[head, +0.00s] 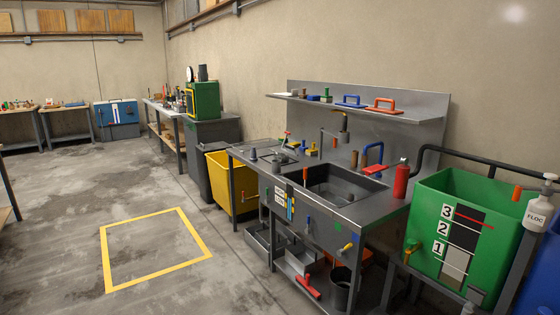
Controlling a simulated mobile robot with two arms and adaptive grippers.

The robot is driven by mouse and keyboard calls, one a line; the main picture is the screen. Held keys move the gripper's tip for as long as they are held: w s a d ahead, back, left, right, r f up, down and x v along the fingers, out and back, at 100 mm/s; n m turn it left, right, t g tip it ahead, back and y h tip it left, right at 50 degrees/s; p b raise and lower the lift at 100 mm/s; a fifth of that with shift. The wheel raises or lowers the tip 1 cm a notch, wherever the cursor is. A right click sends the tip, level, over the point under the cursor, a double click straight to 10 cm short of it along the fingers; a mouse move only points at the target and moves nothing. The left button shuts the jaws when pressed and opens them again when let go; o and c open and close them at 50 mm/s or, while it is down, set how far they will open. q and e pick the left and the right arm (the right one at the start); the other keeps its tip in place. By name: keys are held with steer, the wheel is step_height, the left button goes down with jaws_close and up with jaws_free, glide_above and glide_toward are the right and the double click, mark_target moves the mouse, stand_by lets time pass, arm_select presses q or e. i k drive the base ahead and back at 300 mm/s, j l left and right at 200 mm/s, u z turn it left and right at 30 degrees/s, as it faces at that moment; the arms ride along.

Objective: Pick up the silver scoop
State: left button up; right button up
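I cannot make out a silver scoop for certain in the head view. Several small tools lie on the grey metal sink bench (352,211) at the centre right, and more stand on its wall shelf (360,107), but they are too small to tell apart well. Neither of my grippers is in view.
A green tank (425,205) marked 1, 2, 3 and a white FLOC bottle (536,213) stand at right. A yellow bin (218,172) is left of the sink bench. Workbenches line the back. The floor around the yellow taped square (150,215) is clear.

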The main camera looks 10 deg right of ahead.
mark_target(285, 159)
steer(key=i, duration=2.15)
